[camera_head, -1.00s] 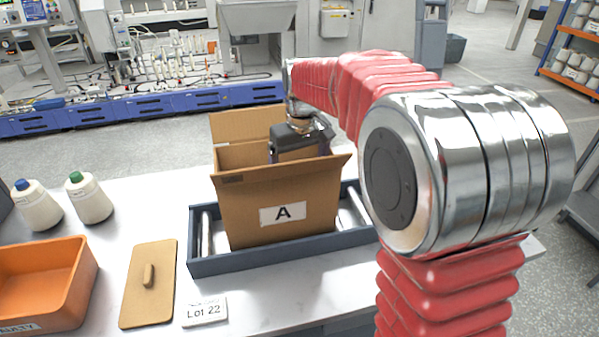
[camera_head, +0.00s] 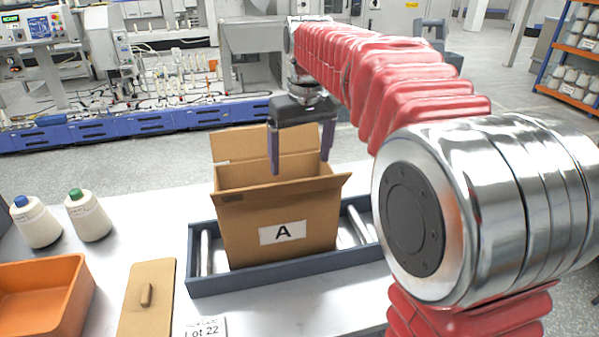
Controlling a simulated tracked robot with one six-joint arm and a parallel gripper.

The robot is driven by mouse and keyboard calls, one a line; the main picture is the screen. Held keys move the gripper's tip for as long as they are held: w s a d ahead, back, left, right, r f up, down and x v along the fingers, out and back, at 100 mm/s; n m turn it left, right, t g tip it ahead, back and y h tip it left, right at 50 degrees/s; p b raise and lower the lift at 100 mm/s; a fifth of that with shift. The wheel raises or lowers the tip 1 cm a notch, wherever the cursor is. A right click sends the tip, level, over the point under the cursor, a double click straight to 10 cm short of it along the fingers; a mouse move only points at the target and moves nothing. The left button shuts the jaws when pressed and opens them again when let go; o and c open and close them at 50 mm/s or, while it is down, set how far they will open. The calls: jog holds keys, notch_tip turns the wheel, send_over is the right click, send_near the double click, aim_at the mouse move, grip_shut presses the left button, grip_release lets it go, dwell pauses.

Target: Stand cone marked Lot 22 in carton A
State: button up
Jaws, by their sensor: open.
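Carton A (camera_head: 305,241) is an open brown cardboard box with an "A" label on its front, standing on a grey roller tray. Its flaps are open, and its inside bottom is hidden. My gripper (camera_head: 302,165) is open above the carton, fingers pointing down, with nothing seen between them. The Lot 22 card (camera_head: 203,328) lies at the front edge of the table, partly cut off by the picture.
An orange bin (camera_head: 72,290) stands at the front left. A tan board with a small handle (camera_head: 146,300) lies beside it. The grey roller tray (camera_head: 285,278) holds the carton. The white table is clear between the cones and the tray.

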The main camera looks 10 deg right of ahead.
jog(key=shift+s+r, duration=0.15)
jog(key=shift+r, duration=1.2)
jog(key=s+d+m+t+h, duration=0.25)
jog(key=s+d, duration=0.35)
jog(key=d, duration=0.3)
jog(key=s+d+m+t+h, duration=0.1)
jog(key=s+d+m+h, duration=0.1)
jog(key=s+d+m, duration=0.5)
jog(key=s+a+f+n+y, duration=0.2)
jog(key=s+a+f, duration=0.3)
jog(key=a, duration=0.3)
jog(key=s+a+f+n+y, duration=0.2)
jog(key=s+a+f+n, duration=0.3)
jog(key=s+a+f, duration=0.1)
jog(key=shift+s+a+f+t, duration=0.25)
jog(key=shift+s+a+t, duration=0.1)
jog(key=shift+s+a, duration=0.55)
